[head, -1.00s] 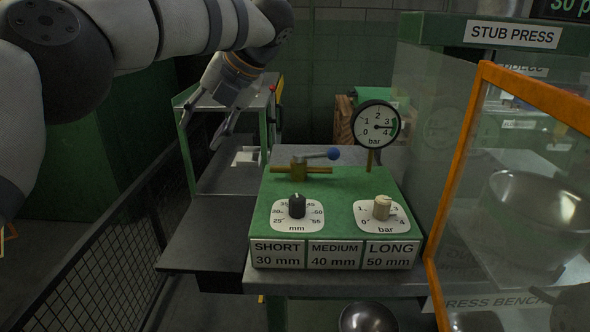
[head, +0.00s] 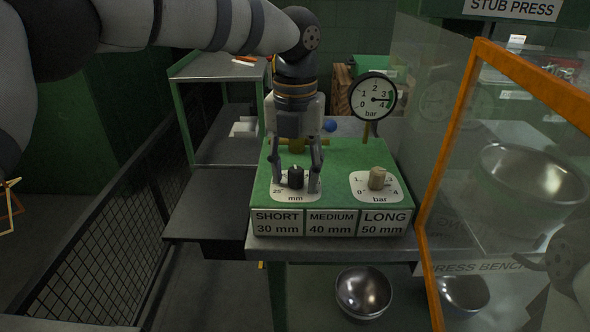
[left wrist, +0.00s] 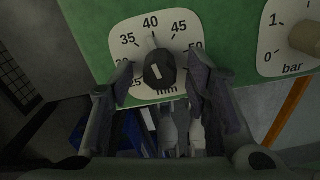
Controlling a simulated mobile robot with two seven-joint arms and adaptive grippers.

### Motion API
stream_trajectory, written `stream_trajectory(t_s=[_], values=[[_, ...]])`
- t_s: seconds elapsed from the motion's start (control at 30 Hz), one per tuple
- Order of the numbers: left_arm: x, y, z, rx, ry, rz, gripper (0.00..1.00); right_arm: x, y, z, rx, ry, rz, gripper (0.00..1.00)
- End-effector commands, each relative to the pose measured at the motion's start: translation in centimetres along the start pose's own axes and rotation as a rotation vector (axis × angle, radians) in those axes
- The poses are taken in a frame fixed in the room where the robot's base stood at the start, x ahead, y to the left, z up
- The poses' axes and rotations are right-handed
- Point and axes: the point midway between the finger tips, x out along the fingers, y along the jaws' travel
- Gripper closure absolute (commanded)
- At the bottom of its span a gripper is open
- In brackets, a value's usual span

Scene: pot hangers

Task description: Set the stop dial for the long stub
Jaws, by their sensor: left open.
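The stop dial is a black knob (head: 296,178) on a white mm plate (head: 288,193) on top of the green press box. In the left wrist view the knob (left wrist: 159,69) sits on its plate (left wrist: 128,31), with a pale mark seemingly towards 40; its exact setting is hard to read. My left gripper (head: 297,186) points down with its open fingers on either side of the knob. In the left wrist view its fingertips (left wrist: 160,75) also flank the knob; I cannot tell whether they touch it. The label strip (head: 330,222) reads SHORT 30 mm, MEDIUM 40 mm, LONG 50 mm.
A beige bar knob (head: 377,178) stands right of the stop dial, below a round gauge (head: 374,97). A blue-tipped lever (head: 329,126) is behind my left gripper. An orange-framed clear panel (head: 455,150) stands at the right. A metal bowl (head: 363,292) is below.

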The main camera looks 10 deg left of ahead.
Motion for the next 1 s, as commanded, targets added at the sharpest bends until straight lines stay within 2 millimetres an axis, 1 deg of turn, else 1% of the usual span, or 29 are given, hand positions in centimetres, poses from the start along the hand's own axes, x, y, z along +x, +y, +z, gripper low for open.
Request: stream_trajectory(t_s=[0.23,0.27,0.3,0.37,0.4,0.43,0.77,1.0], values=[[0.16,0.01,-0.01,0.000,0.000,0.001,0.56,-0.01,0.00,-0.01,0.000,0.000,0.000,0.60],[0.15,0.01,0.00,0.000,0.000,0.001,0.63,-0.01,0.00,-0.01,0.000,0.000,0.000,0.60],[0.15,0.01,0.00,0.000,0.000,0.001,0.72,-0.01,0.00,-0.01,0.000,0.000,0.000,0.60],[0.14,0.01,0.00,0.000,0.000,0.001,0.86,-0.01,0.00,-0.01,0.000,0.000,0.000,0.60],[0.14,0.01,0.00,0.000,0.000,0.001,0.95,-0.01,0.00,-0.01,0.000,0.000,0.000,0.60],[0.13,0.02,0.00,0.000,0.000,0.001,1.00,-0.01,0.00,-0.01,0.000,0.000,0.000,0.60],[0.10,0.03,0.01,0.029,0.000,0.001,1.00,-0.09,0.00,-0.06,0.000,0.003,0.000,0.60],[0.04,0.11,0.00,0.162,0.000,0.000,1.00,-0.40,-0.01,-0.23,0.000,0.011,-0.001,0.60]])
